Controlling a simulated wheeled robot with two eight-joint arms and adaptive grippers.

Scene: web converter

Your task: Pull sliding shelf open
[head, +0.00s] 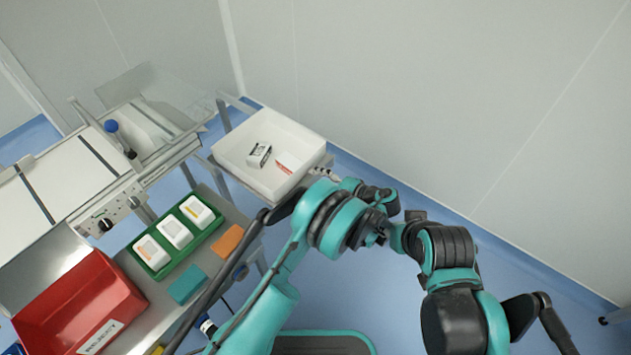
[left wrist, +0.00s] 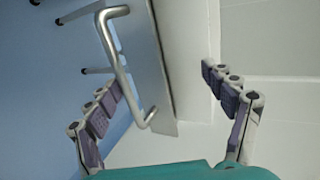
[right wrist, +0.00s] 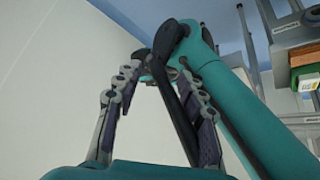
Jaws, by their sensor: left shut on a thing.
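The sliding shelf is a white, shallow tray (head: 232,140) on a metal frame beside the machine in the head view. In the left wrist view its front wall (left wrist: 163,60) carries a bent metal handle (left wrist: 127,72). My left gripper (left wrist: 165,95) has this handle and the front wall between its spread fingers. It is shut on the handle side of the shelf; exact finger contact is hard to see. In the head view it reaches the tray's near right corner. My right gripper (right wrist: 160,95) is open and empty, with my other arm beyond its fingers.
A small black-and-white box (head: 259,154) and a red-marked item lie in the tray. Left of it are a green tray (head: 152,268) with white boxes, orange and teal blocks, and a red reject bin (head: 85,310). Walls stand behind; blue floor is clear at right.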

